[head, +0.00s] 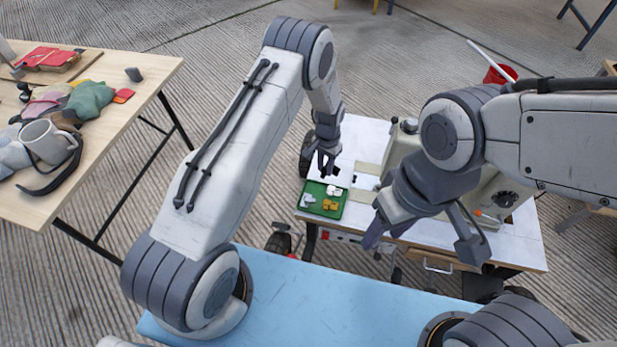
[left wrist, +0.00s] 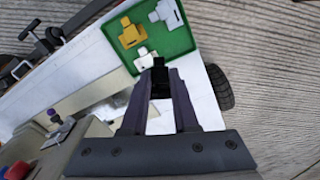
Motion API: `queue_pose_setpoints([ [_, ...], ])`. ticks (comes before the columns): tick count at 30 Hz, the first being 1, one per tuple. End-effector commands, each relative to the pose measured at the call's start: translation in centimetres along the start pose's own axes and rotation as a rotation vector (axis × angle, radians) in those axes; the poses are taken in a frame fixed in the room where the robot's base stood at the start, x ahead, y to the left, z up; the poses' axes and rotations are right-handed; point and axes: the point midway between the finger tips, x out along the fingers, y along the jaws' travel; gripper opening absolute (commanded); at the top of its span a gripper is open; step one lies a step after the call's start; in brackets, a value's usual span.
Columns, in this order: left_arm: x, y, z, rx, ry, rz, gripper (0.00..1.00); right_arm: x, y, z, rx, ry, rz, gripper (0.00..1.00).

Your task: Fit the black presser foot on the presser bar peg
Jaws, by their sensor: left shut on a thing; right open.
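My left gripper (head: 325,163) is shut on the black presser foot (left wrist: 160,79), which shows between its fingertips in the left wrist view. It holds the foot above the table beside the green tray (head: 332,213). The pale sewing machine (head: 496,200) stands on the table to the right, partly hidden behind my right arm. I cannot make out the presser bar peg in either view. My right gripper (head: 424,238) is open and empty, in front of the machine.
The green tray holds a white foot (left wrist: 145,58), a yellow foot (left wrist: 132,34) and a grey foot (left wrist: 166,13). The white sewing table (head: 355,145) is clear near the tray. A wooden table (head: 120,160) with cloths and a grey mug (head: 46,141) stands at left.

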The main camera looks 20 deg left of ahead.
Motion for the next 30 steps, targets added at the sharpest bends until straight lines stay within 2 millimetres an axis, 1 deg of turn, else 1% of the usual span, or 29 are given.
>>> queue_pose_setpoints([
  [1,0.8,-1.3,0.4,-0.006,-0.002,0.001,0.00,0.0,0.0,0.0,0.000,0.000,0.000,0.50],
  [3,1.7,-2.8,0.7,-0.006,0.000,0.000,0.00,0.0,0.0,0.0,0.000,0.000,0.000,0.50],
  [6,2.7,-4.4,1.1,-0.004,0.001,0.000,0.00,0.1,0.0,0.0,0.000,0.000,0.000,0.50],
  [9,3.2,-5.3,1.4,-0.002,0.001,0.000,0.00,0.1,0.0,0.0,0.000,0.000,0.000,0.50],
  [12,3.7,-5.7,1.5,0.000,0.001,0.000,0.00,0.1,0.0,0.0,0.000,0.000,0.000,0.50],
  [18,6.7,-5.7,1.5,0.001,0.000,0.000,0.00,0.4,0.0,0.0,0.000,0.000,0.000,0.50],
  [21,7.4,-5.7,1.4,0.001,0.002,-0.001,0.00,0.4,0.0,0.0,0.000,0.000,0.000,0.50],
  [30,7.6,-5.7,1.4,0.000,0.002,0.000,0.00,0.5,0.0,0.0,0.000,0.000,0.000,0.50],
])
